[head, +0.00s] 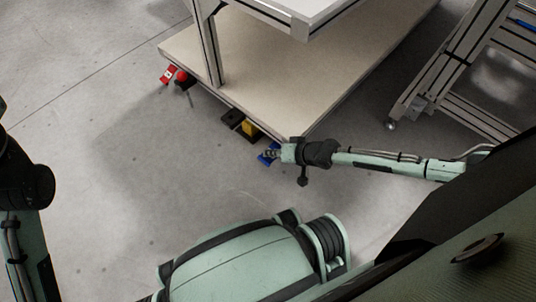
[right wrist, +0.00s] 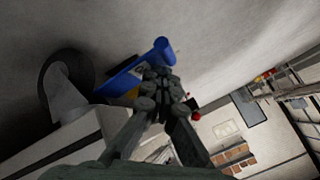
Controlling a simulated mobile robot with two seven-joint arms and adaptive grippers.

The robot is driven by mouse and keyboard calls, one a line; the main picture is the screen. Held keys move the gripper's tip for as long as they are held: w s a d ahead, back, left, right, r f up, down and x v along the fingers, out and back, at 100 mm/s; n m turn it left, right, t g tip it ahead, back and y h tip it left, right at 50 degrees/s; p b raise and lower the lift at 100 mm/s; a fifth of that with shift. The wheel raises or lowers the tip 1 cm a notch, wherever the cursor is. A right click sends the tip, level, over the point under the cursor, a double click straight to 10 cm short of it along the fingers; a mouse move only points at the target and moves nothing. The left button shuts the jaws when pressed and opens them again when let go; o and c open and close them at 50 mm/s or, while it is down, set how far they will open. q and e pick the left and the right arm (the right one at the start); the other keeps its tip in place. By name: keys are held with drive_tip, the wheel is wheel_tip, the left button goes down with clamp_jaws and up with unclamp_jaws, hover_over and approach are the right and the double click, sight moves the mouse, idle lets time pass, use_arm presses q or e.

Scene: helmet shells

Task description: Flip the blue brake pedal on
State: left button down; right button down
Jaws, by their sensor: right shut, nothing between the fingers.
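The blue brake pedal (head: 263,160) is low at the near corner of the cart's wooden base, partly covered by my right gripper (head: 269,154). In the right wrist view the blue pedal (right wrist: 122,80) lies just behind and left of the fingers, with a rounded blue end at the upper right. My right gripper (right wrist: 161,78) is shut with nothing between its fingers. Its tips are at the pedal, and I cannot tell whether they touch it. My left arm shows at the left edge of the head view, but its gripper is outside the picture.
A yellow and black part (head: 249,128) sits along the base edge beside the blue pedal. A red part (head: 169,74) is at the far left of the wooden base (head: 340,75). A metal-framed rack (head: 450,70) stands at the right. The grey floor at the left is clear.

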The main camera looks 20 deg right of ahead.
drive_tip(key=shift+f, duration=1.05)
idle(0.4)
drive_tip(key=shift+r, duration=0.1)
drive_tip(key=shift+r+p, duration=1.9)
drive_tip(key=shift+r, duration=0.05)
wheel_tip(320, 180, up, 5)
drive_tip(key=p, duration=0.4)
drive_tip(key=shift+d+p, duration=0.1)
drive_tip(key=shift+p, duration=0.3)
drive_tip(key=shift+s, duration=0.1)
